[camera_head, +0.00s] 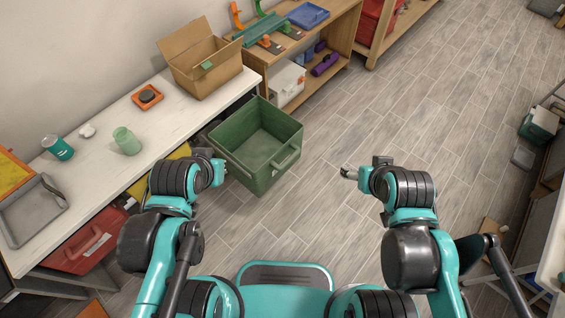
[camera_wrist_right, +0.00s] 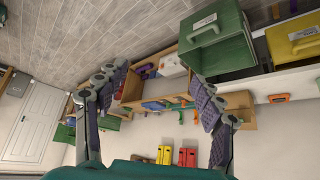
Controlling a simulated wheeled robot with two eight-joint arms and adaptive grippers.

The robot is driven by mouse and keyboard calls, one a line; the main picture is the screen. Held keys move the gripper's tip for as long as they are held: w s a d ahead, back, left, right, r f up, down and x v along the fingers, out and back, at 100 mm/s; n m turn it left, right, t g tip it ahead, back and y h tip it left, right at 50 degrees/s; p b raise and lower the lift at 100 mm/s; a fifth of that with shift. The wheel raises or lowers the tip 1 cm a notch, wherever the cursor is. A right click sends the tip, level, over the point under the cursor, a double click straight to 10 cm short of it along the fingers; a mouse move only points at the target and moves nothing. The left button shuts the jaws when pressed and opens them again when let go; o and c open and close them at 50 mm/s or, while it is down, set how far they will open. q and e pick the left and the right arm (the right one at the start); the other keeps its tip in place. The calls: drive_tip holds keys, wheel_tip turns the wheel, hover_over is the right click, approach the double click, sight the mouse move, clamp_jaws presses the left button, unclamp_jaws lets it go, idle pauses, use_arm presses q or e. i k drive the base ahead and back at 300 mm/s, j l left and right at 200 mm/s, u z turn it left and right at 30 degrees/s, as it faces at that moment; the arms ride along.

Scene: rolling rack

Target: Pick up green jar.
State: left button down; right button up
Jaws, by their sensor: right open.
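My left gripper (camera_head: 219,172) is to the right of the jar, beside the green crate and off the table. Its fingers are too small to read as open or shut. My right gripper (camera_head: 347,173) is farther right, over the floor and away from the jar. In the right wrist view its two fingers (camera_wrist_right: 157,72) are spread wide with nothing between them. The jar cannot be made out in that view.
The white table (camera_head: 105,160) also holds a teal can (camera_head: 58,148), a small white object (camera_head: 87,131), an orange-and-black item (camera_head: 148,96), trays and a cardboard box (camera_head: 200,62). A green crate (camera_head: 254,174) stands at the table's right side.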

sight(125, 138)
drive_tip(key=u, duration=1.6)
drive_tip(key=i+l+z, duration=0.3)
drive_tip(key=i+l, duration=0.7)
